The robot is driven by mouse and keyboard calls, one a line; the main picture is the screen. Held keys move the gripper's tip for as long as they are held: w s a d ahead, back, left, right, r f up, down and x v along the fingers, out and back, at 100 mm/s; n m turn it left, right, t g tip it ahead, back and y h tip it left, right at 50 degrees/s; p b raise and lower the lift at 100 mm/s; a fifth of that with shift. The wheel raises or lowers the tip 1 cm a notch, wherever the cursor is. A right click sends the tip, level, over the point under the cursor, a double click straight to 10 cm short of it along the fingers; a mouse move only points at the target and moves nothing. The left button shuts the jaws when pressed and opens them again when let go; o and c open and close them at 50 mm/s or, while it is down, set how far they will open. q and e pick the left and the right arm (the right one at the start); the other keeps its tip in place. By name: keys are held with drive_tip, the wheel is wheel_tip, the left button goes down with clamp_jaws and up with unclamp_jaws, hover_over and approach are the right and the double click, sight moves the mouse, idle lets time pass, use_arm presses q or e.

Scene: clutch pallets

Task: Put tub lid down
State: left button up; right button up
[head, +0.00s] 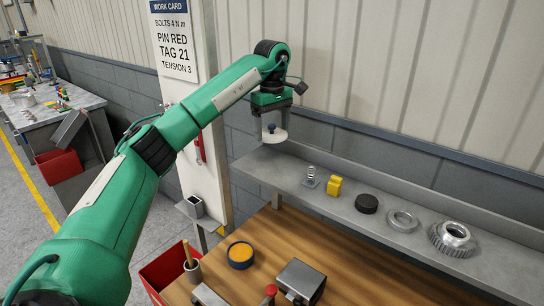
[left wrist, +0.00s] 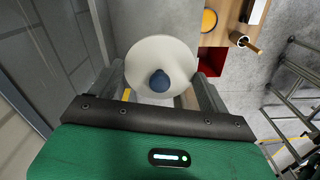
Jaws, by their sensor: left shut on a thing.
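The tub lid (head: 276,137), a white disc with a dark blue knob (left wrist: 159,81), hangs in my left gripper (head: 271,123). The gripper is shut on the knob, and the lid is in the air near the left end of the grey shelf (head: 290,180). In the left wrist view the white lid (left wrist: 150,50) lies between the fingers. A round, dark-rimmed tub with orange contents (head: 240,254) stands uncovered on the wooden bench (head: 290,240), lower and nearer than the lid. My right gripper is out of view.
The shelf holds a spring (head: 310,177), a yellow block (head: 334,186), a black puck (head: 367,203), a metal ring (head: 402,220) and a gear (head: 453,238). A cup with a brush (head: 193,271) and a metal box (head: 301,281) stand by the tub. A white post (head: 203,130) rises at left.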

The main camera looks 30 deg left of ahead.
use_arm(q)
drive_tip(key=p, duration=0.2)
hover_over(272, 166)
wheel_tip(272, 166, down, 6)
drive_tip(key=shift+w+a+r, duration=0.1)
drive_tip(key=shift+a, duration=0.05)
wheel_tip(272, 166, down, 4)
drive_tip(key=shift+r+p, duration=0.25)
drive_tip(key=shift+p, duration=0.25)
drive_tip(key=shift+f, duration=0.45)
drive_tip(key=o, duration=0.9)
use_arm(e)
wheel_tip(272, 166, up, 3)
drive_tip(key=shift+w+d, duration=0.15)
use_arm(q)
drive_tip(key=shift+r, duration=0.1)
